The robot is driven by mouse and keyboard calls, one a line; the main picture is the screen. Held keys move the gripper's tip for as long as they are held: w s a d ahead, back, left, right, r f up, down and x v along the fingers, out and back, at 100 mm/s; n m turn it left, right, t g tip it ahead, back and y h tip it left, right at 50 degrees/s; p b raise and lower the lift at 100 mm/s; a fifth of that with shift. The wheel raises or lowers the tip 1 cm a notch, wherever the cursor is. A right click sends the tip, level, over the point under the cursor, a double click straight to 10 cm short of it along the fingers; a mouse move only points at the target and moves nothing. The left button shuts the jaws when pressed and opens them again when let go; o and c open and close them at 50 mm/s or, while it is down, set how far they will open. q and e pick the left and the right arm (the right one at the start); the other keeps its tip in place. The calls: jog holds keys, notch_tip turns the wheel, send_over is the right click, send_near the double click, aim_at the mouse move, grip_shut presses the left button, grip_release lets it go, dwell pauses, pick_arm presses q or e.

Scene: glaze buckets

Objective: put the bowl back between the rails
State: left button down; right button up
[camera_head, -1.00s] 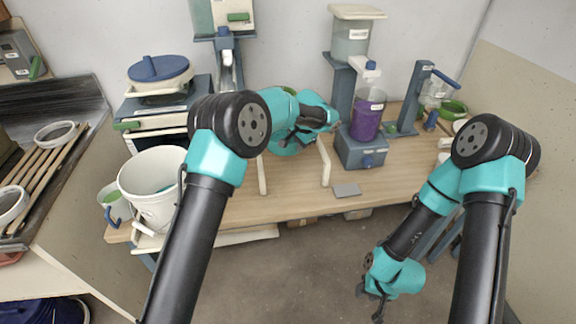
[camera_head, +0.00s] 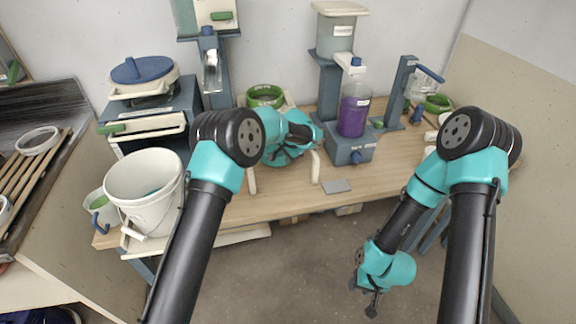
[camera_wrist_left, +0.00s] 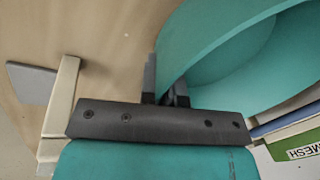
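The teal bowl (camera_head: 286,158) is over the wooden bench between two cream rails, the left rail (camera_head: 251,180) and the right rail (camera_head: 315,167). My left gripper (camera_wrist_left: 166,80) is shut on the bowl's rim, one finger on each side of the wall. The bowl (camera_wrist_left: 245,65) fills the upper right of the left wrist view, with one cream rail (camera_wrist_left: 60,110) to its left. My arm hides part of the bowl in the head view, and I cannot tell whether its base touches the bench. My right gripper (camera_head: 366,300) hangs low in front of the bench, too small to read.
A stand with a purple-filled container (camera_head: 353,115) is right of the rails. A grey plate (camera_head: 337,186) lies near the front edge. A green bowl (camera_head: 265,96) is behind. A white bucket (camera_head: 145,190) stands left. The floor in front is open.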

pick_arm(q)
jog(key=shift+f, duration=0.2)
jog(key=shift+s+d+x, duration=0.1)
jog(key=shift+s+x, duration=0.05)
jog(key=shift+x, duration=0.75)
jog(key=shift+s+d+x, duration=0.1)
jog(key=shift+s+x, duration=0.1)
jog(key=shift+x, duration=0.7)
jog(key=shift+f, duration=0.25)
jog(key=c, duration=1.3)
grip_release()
jog(key=shift+c, duration=0.2)
jog(key=v, duration=1.2)
jog(key=shift+r, duration=0.15)
